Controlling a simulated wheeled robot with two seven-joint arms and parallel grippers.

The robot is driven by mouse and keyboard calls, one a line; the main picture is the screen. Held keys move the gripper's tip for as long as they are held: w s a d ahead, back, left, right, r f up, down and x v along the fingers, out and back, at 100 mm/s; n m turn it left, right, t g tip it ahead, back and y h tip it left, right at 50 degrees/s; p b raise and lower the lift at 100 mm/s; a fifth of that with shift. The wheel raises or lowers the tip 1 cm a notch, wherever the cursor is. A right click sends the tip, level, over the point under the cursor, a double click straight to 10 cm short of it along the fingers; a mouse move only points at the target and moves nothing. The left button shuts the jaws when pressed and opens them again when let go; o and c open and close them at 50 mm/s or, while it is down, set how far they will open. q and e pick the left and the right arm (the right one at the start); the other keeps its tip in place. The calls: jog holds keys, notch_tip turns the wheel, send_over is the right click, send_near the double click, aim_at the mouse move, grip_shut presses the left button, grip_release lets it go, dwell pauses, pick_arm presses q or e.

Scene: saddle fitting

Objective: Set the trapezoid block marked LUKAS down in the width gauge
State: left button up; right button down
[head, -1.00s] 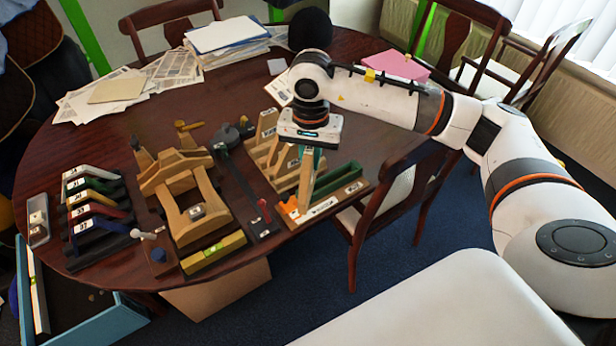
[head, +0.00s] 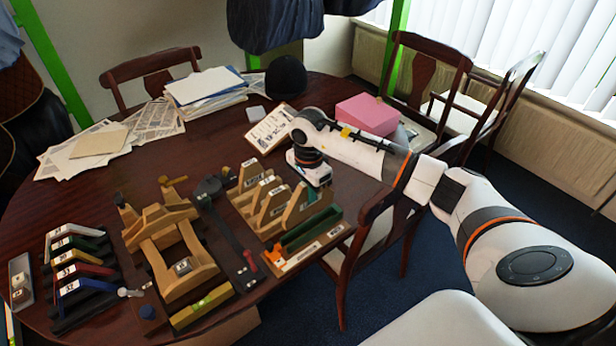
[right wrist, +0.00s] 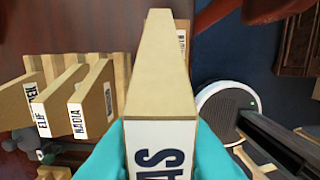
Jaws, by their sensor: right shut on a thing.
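The trapezoid block marked LUKAS (right wrist: 160,75) is pale wood; its white label shows only the letters "AS" in the right wrist view. The teal fingers of my right gripper (right wrist: 158,160) are shut on it. In the head view my right gripper (head: 313,183) is low at the right end of the block rack, its fingers and the block mostly hidden. What looks like the width gauge (head: 305,257), a wooden base with a green-sided channel, an orange piece and a white label, lies just in front of it. I cannot tell whether the block touches anything. My left gripper is out of view.
A rack of upright wooden blocks (head: 262,197), including ELIF and NADIA, stands beside my right gripper. A black bar tool (head: 232,235) and a wooden frame (head: 178,255) lie to the left. A printed card (head: 270,128) is behind. A chair (head: 375,225) stands close at right.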

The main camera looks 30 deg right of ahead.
aim_at(309, 215)
notch_tip(309, 215, down, 4)
jog(key=shift+f+b, duration=0.2)
jog(key=shift+b, duration=0.2)
jog(key=shift+f+b, duration=0.25)
jog(key=shift+b, duration=0.35)
dwell(0.8)
jog(key=shift+f+b, duration=2.15)
jog(key=shift+b, duration=0.05)
dwell(1.5)
dwell(0.6)
dwell(0.4)
jog(key=c, duration=0.9)
grip_release()
